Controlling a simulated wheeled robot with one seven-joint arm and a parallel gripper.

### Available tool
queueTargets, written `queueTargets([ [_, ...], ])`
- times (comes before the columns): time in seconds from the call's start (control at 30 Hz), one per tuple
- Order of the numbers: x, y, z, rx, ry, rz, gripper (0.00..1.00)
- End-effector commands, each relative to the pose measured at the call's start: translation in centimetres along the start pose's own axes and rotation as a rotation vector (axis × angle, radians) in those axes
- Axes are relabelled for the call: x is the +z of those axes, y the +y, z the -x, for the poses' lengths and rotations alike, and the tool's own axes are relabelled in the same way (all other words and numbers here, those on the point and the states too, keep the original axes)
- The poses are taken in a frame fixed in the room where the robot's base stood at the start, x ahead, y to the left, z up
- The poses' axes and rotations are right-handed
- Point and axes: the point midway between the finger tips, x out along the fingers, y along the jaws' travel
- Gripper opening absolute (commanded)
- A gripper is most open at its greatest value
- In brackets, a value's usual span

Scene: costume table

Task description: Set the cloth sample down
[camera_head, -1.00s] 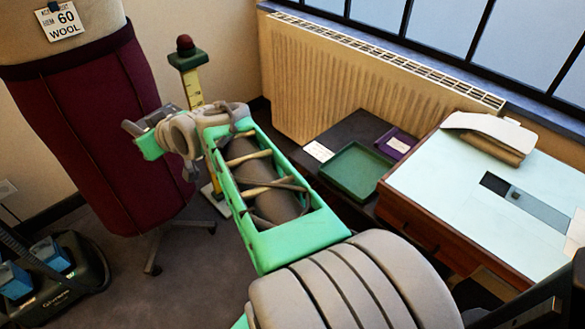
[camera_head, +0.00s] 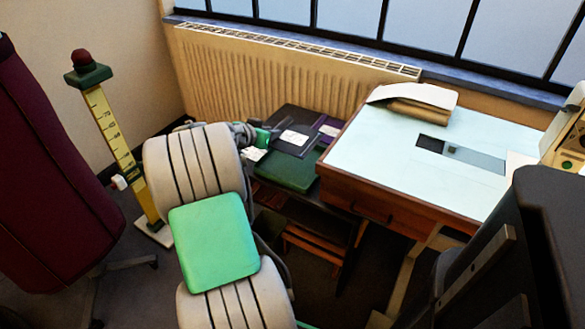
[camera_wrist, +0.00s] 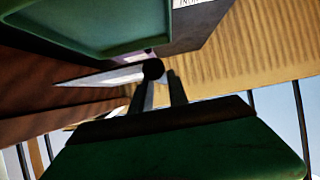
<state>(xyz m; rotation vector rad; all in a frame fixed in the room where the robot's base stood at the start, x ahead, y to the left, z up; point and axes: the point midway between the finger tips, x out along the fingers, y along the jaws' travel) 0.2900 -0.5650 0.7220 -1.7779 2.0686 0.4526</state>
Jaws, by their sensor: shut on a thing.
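My gripper (camera_head: 266,136) reaches out at the far end of my arm, over the low dark table by the radiator. It is shut on a dark flat cloth sample (camera_head: 310,146) with a white label, which appears to be above the green tray (camera_head: 285,176). Whether the sample touches the tray is unclear. In the wrist view, my fingers (camera_wrist: 160,92) point away from the camera, and a green tray (camera_wrist: 95,28) fills the upper left. The sample's outline is hard to make out there.
A purple sample (camera_head: 329,130) with a white label lies beside the tray. A white card (camera_head: 252,155) lies at its left. The pale-topped wooden desk (camera_head: 375,150) stands close on the right. The radiator (camera_head: 270,75) is behind. A yellow measuring post (camera_head: 108,125) and maroon dress form (camera_head: 50,170) stand left.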

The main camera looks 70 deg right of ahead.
Motion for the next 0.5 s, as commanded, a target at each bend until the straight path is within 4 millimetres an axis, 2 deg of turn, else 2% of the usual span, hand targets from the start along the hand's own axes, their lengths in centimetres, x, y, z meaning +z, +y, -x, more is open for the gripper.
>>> queueTargets([
  [0.5,8.2,0.3,-4.6,0.008,-0.003,-0.001,0.00],
])
